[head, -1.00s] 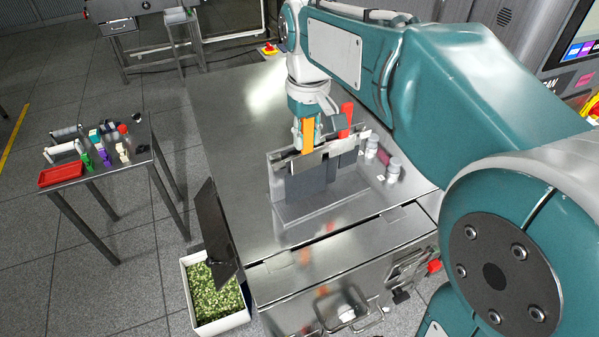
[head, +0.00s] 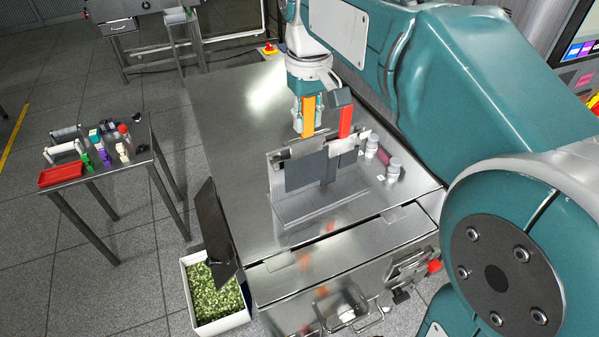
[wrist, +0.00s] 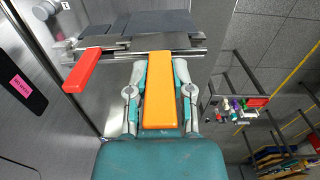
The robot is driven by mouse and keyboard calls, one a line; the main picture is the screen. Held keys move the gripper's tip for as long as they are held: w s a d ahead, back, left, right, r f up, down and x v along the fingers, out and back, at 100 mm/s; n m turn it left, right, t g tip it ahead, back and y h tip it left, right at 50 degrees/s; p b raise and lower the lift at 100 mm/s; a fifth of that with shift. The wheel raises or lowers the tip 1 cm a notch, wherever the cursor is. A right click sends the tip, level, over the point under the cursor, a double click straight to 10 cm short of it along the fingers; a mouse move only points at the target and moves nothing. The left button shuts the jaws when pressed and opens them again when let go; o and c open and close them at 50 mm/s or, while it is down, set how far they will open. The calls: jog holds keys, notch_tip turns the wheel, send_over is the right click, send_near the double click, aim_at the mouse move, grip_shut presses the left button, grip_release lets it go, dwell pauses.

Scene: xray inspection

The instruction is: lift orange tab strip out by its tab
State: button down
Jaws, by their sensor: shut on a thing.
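The orange tab strip has an orange tab (head: 308,116) on top, a metal clamp bar below it and a dark grey plate (head: 305,172) hanging down. My gripper (head: 308,122) is shut on the orange tab, with one finger on each side. The wrist view shows the orange tab (wrist: 159,95) running between my fingers (wrist: 160,72). The plate hangs upright at the clear holder (head: 320,208); I cannot tell whether its lower edge is clear of it. A second strip with a red tab (head: 345,122) stands close on the right; it also shows in the wrist view (wrist: 82,70).
Small jars (head: 393,168) stand right of the holder on the steel table (head: 235,120). A dark panel (head: 214,232) sticks up at the table's left edge. A white bin (head: 190,290) of green bits and a side table (head: 100,170) with a red tray (head: 60,177) stand left.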

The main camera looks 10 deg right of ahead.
jog(key=shift+r, duration=5.5)
